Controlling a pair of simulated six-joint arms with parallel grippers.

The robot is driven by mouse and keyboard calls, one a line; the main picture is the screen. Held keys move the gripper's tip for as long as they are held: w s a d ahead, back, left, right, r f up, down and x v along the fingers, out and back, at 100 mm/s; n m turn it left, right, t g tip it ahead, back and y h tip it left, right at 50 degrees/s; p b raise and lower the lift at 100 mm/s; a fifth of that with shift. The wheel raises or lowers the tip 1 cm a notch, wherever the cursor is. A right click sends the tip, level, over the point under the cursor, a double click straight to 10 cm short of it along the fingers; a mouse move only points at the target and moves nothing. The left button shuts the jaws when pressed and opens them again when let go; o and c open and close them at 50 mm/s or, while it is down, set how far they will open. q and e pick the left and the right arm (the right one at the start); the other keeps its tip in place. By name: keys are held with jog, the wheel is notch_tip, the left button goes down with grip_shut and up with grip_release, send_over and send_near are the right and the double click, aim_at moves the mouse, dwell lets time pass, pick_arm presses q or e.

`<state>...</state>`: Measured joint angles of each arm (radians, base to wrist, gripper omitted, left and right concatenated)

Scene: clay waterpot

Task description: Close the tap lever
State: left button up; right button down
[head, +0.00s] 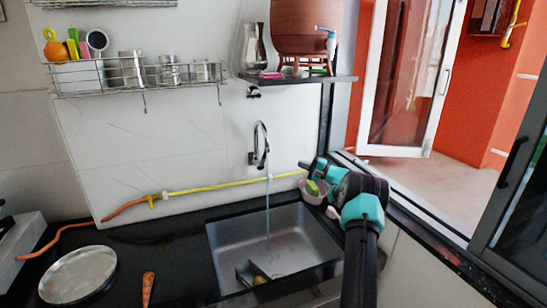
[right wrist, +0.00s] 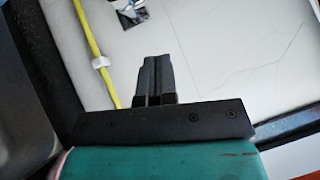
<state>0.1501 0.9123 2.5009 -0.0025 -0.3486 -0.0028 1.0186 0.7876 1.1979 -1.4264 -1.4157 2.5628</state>
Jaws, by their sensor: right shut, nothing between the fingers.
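A dark curved wall tap (head: 262,146) is mounted above the sink (head: 225,245), and a thin stream of water falls from it into the basin. A brown clay waterpot (head: 300,28) stands on a shelf at the top, with a small white and blue tap (head: 330,42) on its right side. I cannot tell the lever position on either tap. My right gripper (head: 302,164) reaches leftward, below and right of the wall tap, apart from it. Its two fingers (right wrist: 154,78) are closed together and empty in the right wrist view. My left gripper is out of view.
A yellow hose (head: 225,186) runs along the wall behind the counter. A small pink bowl (head: 312,194) sits beside my right arm. A metal plate (head: 77,275) and an orange-handled tool (head: 148,289) lie left of the sink. A wire rack (head: 140,76) hangs above.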

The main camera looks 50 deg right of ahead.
send_near(262, 160)
jog(key=w+d+r, duration=0.3)
jog(key=w+d, duration=0.1)
jog(key=a, duration=0.1)
jog(key=w+a, duration=0.1)
jog(key=a, duration=0.1)
jog(key=shift+w+a+r, duration=0.2)
jog(key=shift+w+r, duration=0.2)
jog(key=shift+d, duration=0.1)
